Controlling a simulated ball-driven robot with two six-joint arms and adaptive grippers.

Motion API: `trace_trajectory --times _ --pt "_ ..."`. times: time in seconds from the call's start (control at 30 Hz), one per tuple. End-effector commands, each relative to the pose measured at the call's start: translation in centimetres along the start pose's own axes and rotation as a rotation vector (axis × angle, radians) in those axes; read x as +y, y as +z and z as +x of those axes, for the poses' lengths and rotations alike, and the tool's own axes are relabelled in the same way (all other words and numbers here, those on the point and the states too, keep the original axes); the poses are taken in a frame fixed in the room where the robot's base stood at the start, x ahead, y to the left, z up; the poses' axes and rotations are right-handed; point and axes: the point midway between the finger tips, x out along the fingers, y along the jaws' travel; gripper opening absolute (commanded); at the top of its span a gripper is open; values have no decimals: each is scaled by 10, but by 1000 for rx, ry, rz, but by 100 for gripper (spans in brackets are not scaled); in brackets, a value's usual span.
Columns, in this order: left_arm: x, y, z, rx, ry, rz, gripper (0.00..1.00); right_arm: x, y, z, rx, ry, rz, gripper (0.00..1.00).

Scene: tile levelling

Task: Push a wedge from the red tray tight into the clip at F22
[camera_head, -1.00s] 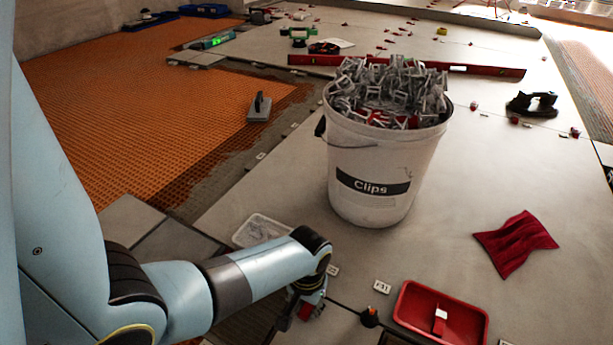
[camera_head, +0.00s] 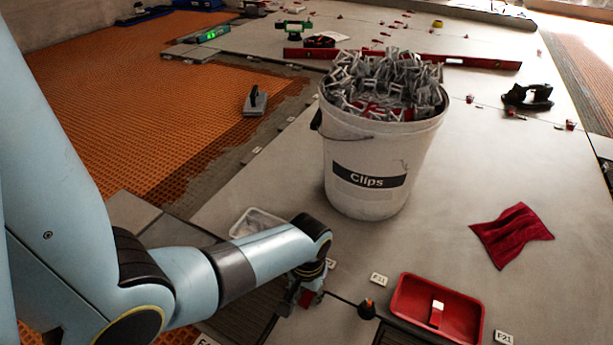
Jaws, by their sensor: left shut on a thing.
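The red tray (camera_head: 398,305) lies on the tiles at the lower right, with one small pale piece (camera_head: 437,313) in it. My left gripper (camera_head: 303,298) points down at the bottom centre, left of the tray. It is shut on a small red piece, apparently a wedge, mostly hidden by the fingers. A label (camera_head: 330,264) beside my wrist is partly covered, so I cannot read it fully. The clip under the gripper is hidden, and I cannot tell whether the wedge touches it. My right gripper is not in view.
A white bucket of clips (camera_head: 366,198) stands just beyond my left wrist. A small dark object with an orange-red top (camera_head: 366,308) sits between gripper and tray. A red cloth (camera_head: 512,236) lies at right. A clear tub (camera_head: 256,222) is behind my forearm.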

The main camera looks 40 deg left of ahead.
Motion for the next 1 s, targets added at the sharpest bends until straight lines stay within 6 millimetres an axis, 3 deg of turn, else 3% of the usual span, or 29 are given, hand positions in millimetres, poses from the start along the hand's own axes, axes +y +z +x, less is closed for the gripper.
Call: trace_trajectory --times 1.0 --pt "0 -13 -1 6 1 0 6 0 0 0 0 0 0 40"
